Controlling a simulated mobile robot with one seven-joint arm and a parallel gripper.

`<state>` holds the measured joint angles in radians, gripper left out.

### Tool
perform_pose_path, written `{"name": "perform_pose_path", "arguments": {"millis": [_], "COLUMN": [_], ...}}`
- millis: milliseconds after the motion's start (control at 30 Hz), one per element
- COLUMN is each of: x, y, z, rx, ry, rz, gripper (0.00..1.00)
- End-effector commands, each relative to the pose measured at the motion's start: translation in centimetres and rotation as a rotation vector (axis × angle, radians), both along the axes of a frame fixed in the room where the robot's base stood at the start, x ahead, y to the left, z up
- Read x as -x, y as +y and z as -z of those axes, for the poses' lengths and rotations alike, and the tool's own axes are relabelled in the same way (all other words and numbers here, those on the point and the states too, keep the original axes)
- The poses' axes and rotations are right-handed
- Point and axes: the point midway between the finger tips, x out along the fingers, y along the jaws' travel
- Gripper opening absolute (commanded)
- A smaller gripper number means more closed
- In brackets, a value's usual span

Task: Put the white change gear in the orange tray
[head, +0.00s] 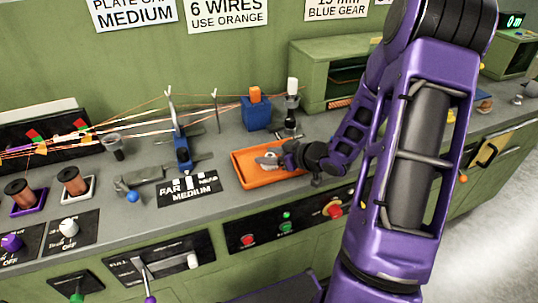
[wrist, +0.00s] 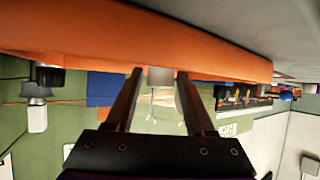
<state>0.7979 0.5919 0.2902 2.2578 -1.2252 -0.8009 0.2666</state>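The orange tray (head: 250,180) sits on the grey bench in the middle of the head view; its orange side fills the top of the upside-down wrist view (wrist: 60,30). The white change gear (head: 267,160) shows inside the tray's outline, apparently on its floor, just off my fingertips. In the wrist view a pale piece (wrist: 161,76), likely the gear, shows between the fingertips with a gap on each side. My gripper (wrist: 159,73) is open, low over the tray's right part; in the head view it is partly hidden by its own wrist.
A blue box (head: 256,113) with an orange top and a dark-and-white bottle-like item (head: 292,95) stand behind the tray. A blue clamp stand (head: 182,150) with strung wires is to the left. A black "FAR MEDIUM NEAR" plate (head: 190,189) lies front left. A green cabinet (head: 315,75) stands behind.

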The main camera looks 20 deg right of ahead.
Motion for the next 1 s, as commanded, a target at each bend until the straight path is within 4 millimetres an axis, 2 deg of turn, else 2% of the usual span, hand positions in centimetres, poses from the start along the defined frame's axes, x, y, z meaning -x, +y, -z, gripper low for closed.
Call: {"name": "perform_pose_path", "arguments": {"millis": [267,433,800,1000], "x": [0.0,0.5,6.4,8.7], "y": [0.0,-0.4,-3.6,-4.7], "z": [0.0,-0.8,-4.5,-5.7], "rx": [0.0,0.002,0.002,0.001], "ry": [0.0,-0.001,-0.001,0.0], "rz": [0.0,0.002,0.004,0.002], "gripper": [0.61,0.61,0.61,0.61]}}
